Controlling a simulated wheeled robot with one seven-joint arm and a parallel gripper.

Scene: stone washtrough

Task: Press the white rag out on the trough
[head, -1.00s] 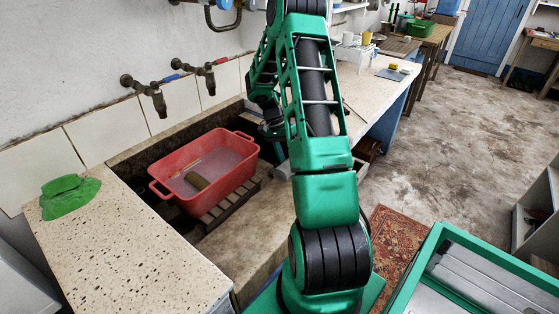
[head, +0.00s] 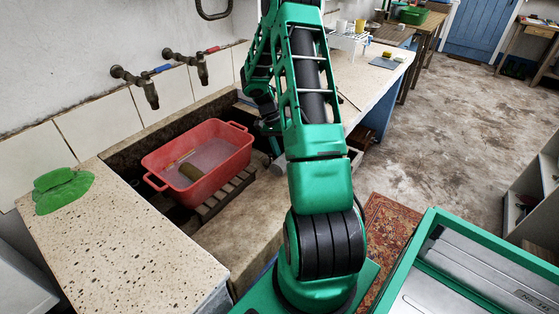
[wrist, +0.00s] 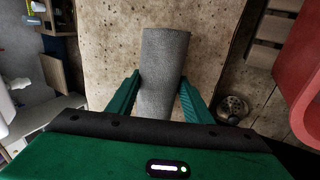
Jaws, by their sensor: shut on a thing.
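The white rag (wrist: 163,70) looks grey here, a rolled, cloth-textured cylinder between the fingers of my gripper (wrist: 159,78). My gripper is shut on it, and the roll sticks out past the fingertips. In the head view the roll's pale end (head: 279,168) shows beside my arm, over the near right part of the stone trough (head: 236,232). My gripper is mostly hidden behind my arm there. The wrist view shows stained stone (wrist: 112,40) beneath the rag. I cannot tell whether the rag touches it.
A green cloth (head: 62,190) lies on the left speckled slab (head: 120,235). Two taps (head: 140,85) project above. A round drain (wrist: 232,108) lies right of the rag.

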